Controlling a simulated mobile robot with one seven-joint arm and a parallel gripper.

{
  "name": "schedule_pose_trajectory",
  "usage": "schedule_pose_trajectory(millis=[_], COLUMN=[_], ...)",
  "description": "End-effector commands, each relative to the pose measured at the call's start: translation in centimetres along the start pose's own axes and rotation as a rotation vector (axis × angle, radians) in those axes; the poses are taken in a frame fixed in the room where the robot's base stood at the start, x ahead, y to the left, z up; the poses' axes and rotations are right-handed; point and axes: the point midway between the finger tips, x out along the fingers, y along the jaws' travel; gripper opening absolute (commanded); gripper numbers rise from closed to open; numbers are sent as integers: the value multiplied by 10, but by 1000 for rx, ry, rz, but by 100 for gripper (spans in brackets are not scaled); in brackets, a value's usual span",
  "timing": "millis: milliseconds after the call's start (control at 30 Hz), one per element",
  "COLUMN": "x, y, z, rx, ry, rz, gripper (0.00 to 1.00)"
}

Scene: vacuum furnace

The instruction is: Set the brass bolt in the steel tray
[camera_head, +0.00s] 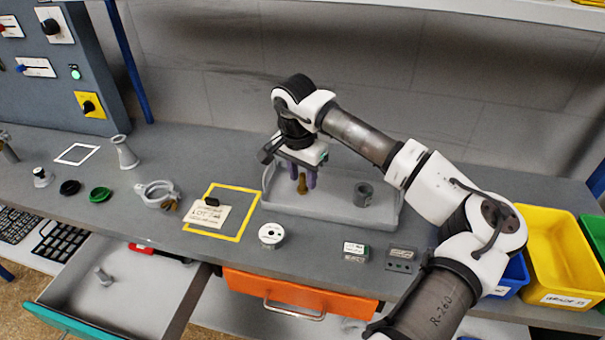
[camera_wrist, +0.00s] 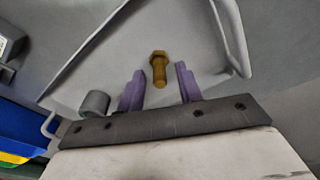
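The brass bolt (camera_head: 302,185) is inside the grey steel tray (camera_head: 335,208), in its left half. In the wrist view the bolt (camera_wrist: 159,70) shows its hex head and threaded shank against the tray floor (camera_wrist: 120,65). My gripper (camera_head: 302,176) is above the tray with its purple fingers pointing down. In the wrist view the fingers of my gripper (camera_wrist: 160,88) stand apart, with a clear gap on both sides of the bolt. The bolt looks let loose between or just below the fingertips. I cannot tell whether it touches the tray floor.
A grey hollow cylinder (camera_head: 363,194) stands in the tray's right half. Left of the tray are a yellow taped square (camera_head: 247,222) with a label card and a white round part (camera_head: 271,235). Yellow (camera_head: 560,255) and blue bins stand at right. A drawer (camera_head: 110,285) is open below.

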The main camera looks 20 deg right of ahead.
Motion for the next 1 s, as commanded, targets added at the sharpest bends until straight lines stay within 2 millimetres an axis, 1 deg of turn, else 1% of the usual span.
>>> schedule_pose_trajectory(millis=[67,167,400,500,600,700,800,1000], x=[-8,-26,-79,-97,-110,-118,-122,-122], y=[0,0,-1,-1,0,0,0,0], z=[-1,-1,-1,0,-1,0,0,0], rx=[0,0,0,0,1,1,0,0], ry=[3,5,5,3,3,1,0,0], rz=[-1,-1,0,-1,0,0,0,0], gripper=[35,35,35,35,35,35,35,35])
